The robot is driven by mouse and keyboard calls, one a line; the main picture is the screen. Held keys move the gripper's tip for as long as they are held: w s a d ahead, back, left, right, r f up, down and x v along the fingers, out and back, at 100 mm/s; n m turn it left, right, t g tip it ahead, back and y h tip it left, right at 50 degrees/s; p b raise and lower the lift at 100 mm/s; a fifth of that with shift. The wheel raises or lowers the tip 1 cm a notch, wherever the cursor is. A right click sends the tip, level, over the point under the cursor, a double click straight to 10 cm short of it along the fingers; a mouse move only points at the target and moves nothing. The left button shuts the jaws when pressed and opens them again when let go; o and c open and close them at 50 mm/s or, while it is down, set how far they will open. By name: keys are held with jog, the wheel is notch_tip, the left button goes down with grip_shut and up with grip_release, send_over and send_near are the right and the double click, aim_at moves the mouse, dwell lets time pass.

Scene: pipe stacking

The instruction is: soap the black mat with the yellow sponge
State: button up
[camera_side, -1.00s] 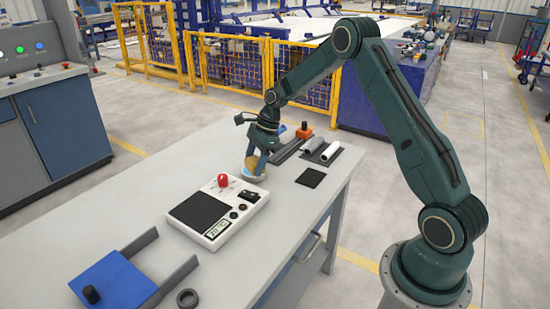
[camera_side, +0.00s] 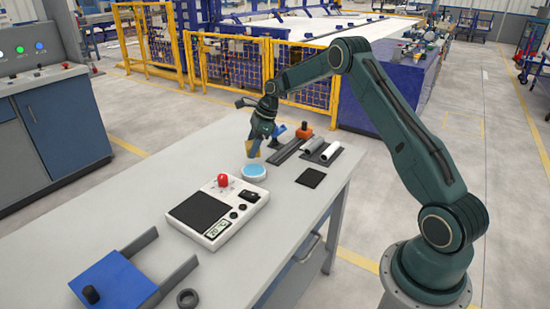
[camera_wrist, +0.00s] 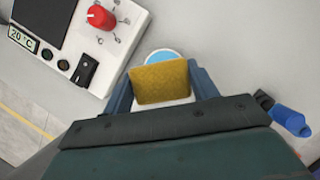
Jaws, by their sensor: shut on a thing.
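The yellow sponge (camera_wrist: 160,82) is held between the blue fingers of my gripper (camera_wrist: 163,88), which is shut on it. In the side view the sponge (camera_side: 253,148) is partly covered by my gripper (camera_side: 254,146), and it is above the dish. The round white dish with blue liquid (camera_side: 255,171) stands on the table below the gripper. In the wrist view part of the dish (camera_wrist: 163,54) shows behind the sponge. A small black square mat (camera_side: 311,178) lies flat on the table to the right of the dish.
A white hotplate device (camera_side: 218,212) with a red knob stands left of the dish. Pipes on dark holders (camera_side: 322,150) and an orange block (camera_side: 305,132) are behind the mat. A blue fixture (camera_side: 112,281) is at the near left. The table (camera_side: 180,165) is clear at the far left.

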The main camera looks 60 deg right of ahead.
aim_at(250, 171)
jog(key=shift+f, duration=2.85)
jog(key=shift+f, duration=0.55)
jog(key=shift+r, duration=3.55)
